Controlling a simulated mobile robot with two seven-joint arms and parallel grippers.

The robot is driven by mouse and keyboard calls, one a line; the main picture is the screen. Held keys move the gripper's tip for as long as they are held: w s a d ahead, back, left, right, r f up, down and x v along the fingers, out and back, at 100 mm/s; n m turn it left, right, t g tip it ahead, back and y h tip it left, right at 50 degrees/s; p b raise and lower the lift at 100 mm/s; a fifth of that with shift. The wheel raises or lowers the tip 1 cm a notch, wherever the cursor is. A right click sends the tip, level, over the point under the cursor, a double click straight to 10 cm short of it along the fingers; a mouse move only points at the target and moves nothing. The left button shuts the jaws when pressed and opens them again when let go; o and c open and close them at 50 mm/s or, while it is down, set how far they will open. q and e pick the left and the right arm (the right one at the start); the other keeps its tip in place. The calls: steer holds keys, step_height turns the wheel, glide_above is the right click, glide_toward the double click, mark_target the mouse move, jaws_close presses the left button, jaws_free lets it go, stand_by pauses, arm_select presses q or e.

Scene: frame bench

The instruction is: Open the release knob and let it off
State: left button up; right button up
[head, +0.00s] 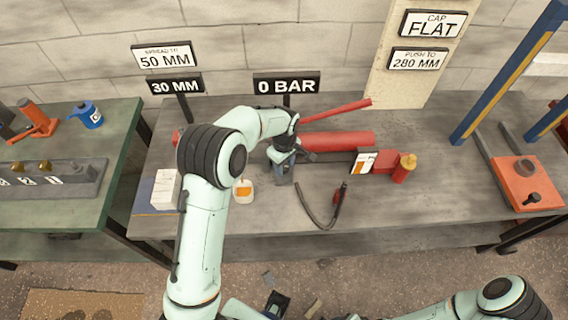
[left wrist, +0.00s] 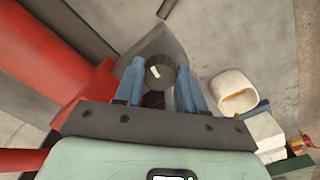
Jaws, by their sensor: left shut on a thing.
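The release knob (left wrist: 160,75) is a dark round cap with a white mark on its top, seen in the left wrist view. It sits on a grey block beside a red cylinder (left wrist: 85,95). My left gripper (left wrist: 159,82) has its two blue fingers shut on the knob, one on each side. In the head view my left gripper (head: 284,168) is low over the bench by the long red cylinder (head: 345,141), and it hides the knob there. A pressure sign (head: 286,85) reads 0 BAR. My right arm shows at the bottom right, but its gripper cannot be made out clearly.
The bench front (head: 400,215) is clear.

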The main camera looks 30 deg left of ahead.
arm_select(q)
steer(key=o, duration=1.1)
steer(key=shift+c, duration=0.2)
step_height(320, 180, up, 13)
steer(key=p, duration=0.1)
steer(key=shift+r, duration=0.2)
